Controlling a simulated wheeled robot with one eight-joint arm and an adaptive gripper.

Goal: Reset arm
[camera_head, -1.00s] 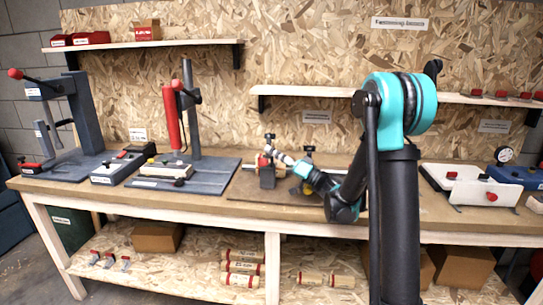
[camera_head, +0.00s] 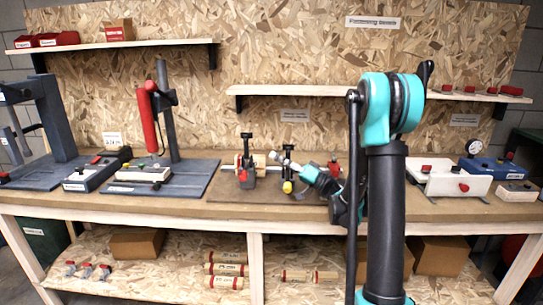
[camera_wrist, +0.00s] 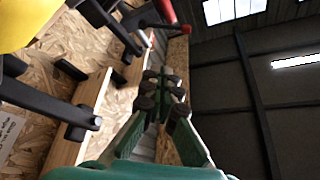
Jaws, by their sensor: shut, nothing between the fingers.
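My gripper (camera_wrist: 165,95) shows in the wrist view with its dark-padded green fingers closed together and nothing between them. It points toward the top of that view, and no object touches the fingertips there. In the head view my arm stands in front of the bench (camera_head: 60,203), with its forearm reaching over the middle of it. Its end lies close to a black clamp fixture with a red part (camera_head: 246,180). The exact gap between them cannot be told.
A red-handled press (camera_head: 148,120) stands left of centre. Black clamp parts (camera_wrist: 80,125) lie close on the left in the wrist view. A white fixture (camera_head: 455,184) and a blue box (camera_head: 485,168) stand at right. Shelves (camera_head: 120,44) line the back wall.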

